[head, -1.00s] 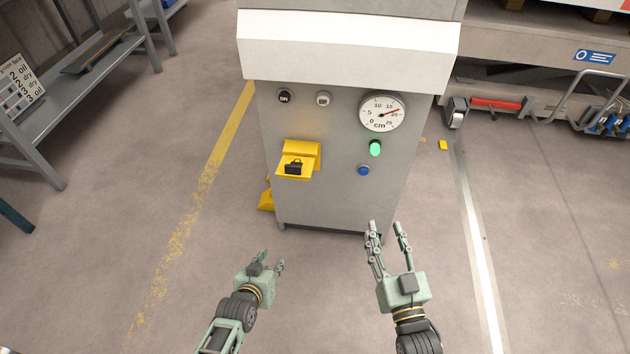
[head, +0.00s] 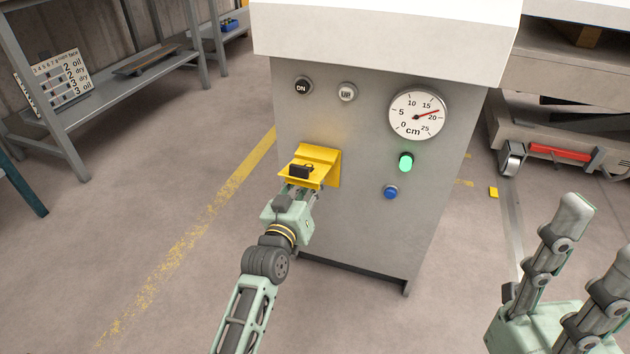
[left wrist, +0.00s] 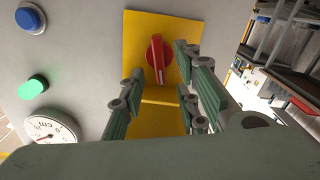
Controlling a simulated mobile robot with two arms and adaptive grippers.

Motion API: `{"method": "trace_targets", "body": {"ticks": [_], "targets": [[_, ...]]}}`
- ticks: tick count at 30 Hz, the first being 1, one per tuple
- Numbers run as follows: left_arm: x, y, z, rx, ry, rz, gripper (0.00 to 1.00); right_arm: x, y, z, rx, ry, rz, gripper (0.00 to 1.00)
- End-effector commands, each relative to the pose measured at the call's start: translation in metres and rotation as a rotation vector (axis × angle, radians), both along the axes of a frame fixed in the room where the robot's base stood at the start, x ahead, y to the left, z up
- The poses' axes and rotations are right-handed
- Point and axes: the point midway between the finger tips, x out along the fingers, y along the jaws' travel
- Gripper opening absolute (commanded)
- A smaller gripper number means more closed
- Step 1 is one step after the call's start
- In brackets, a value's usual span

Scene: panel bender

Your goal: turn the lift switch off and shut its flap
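My right gripper (head: 598,235) is open and empty at lower right.
The cabinet also carries black DN (head: 302,86) and grey UP (head: 347,92) buttons, a cm dial (head: 417,115), a green lamp (head: 406,162) and a blue button (head: 390,192). A shelf (head: 110,85) stands at left. Floor before the cabinet is clear.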

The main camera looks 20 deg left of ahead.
Motion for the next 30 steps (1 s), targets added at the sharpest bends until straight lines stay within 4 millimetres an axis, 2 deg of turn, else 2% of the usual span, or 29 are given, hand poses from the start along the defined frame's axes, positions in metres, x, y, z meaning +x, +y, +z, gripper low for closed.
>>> {"method": "trace_targets", "body": {"ticks": [3, 7, 18, 28, 30], "targets": [[0.019, -0.001, -0.003, -0.001, -0.002, 0.001, 0.30, 0.001, 0.001, 0.000, -0.002, -0.028, -0.002, 0.40], [0.032, -0.001, -0.002, 0.000, 0.000, 0.000, 0.30, 0.003, 0.002, 0.004, -0.004, -0.045, -0.003, 0.40], [0.038, -0.002, -0.001, 0.001, 0.002, -0.001, 0.29, 0.003, 0.002, 0.007, -0.006, -0.052, -0.003, 0.40], [0.038, -0.002, -0.001, 0.001, 0.002, -0.001, 0.00, 0.003, 0.002, 0.007, -0.006, -0.053, -0.003, 0.40], [0.038, -0.001, -0.001, 0.001, 0.002, -0.001, 0.00, 0.003, 0.002, 0.007, -0.006, -0.053, -0.003, 0.40]]}}
